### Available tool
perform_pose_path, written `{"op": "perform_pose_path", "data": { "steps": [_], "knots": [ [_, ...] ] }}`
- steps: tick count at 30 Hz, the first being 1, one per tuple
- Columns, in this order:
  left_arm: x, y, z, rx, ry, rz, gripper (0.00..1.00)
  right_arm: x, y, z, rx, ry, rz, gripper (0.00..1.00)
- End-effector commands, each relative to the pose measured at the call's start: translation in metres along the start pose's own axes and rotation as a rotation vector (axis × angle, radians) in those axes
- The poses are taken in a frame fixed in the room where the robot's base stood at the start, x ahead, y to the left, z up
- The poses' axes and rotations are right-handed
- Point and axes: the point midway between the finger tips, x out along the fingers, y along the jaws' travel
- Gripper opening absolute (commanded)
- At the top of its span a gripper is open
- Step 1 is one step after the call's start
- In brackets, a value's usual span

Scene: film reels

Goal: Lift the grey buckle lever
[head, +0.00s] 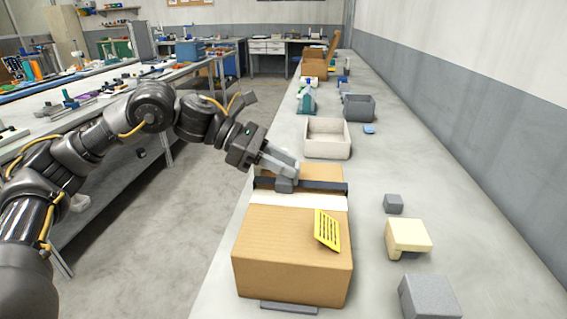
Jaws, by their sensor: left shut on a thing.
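A cardboard box (292,250) stands on the long grey bench, with a dark strap (325,188) running across its top. The grey buckle lever (285,186) sits on the strap, near the middle of the box's width. My left gripper (283,173) reaches in from the left and is shut on the lever. Its fingers hide part of the lever, and I cannot tell how far the lever is tilted. My right gripper is not in view.
A yellow label (327,230) is on the box. To its right lie a small grey block (394,203), a cream block (408,235) and a larger grey block (430,298). An open pale bin (327,150) stands behind the box. A dark grey bin (359,108) is farther back.

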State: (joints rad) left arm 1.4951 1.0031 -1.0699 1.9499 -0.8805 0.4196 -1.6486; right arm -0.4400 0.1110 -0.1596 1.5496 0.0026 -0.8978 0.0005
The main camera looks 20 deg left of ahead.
Motion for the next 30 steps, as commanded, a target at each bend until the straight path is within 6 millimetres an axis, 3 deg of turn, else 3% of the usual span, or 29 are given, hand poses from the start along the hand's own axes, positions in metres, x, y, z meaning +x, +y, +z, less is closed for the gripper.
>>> {"op": "perform_pose_path", "data": {
  "steps": [2, 3, 8, 19, 30],
  "knots": [
    [0.0, 0.0, -0.001, -0.003, 0.002, 0.0, 0.06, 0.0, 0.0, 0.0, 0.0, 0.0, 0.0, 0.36],
    [0.0, 0.0, -0.001, -0.003, 0.002, 0.0, 0.31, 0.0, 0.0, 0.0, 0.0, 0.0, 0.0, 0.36],
    [0.0, 0.0, 0.0, -0.002, 0.001, 0.0, 0.51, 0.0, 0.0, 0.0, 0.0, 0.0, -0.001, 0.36],
    [-0.008, 0.001, 0.0, 0.0, -0.001, 0.003, 0.51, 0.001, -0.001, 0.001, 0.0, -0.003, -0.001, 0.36],
    [-0.076, 0.001, 0.0, -0.001, -0.001, 0.005, 0.51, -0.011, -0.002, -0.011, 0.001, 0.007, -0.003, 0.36]
  ]
}}
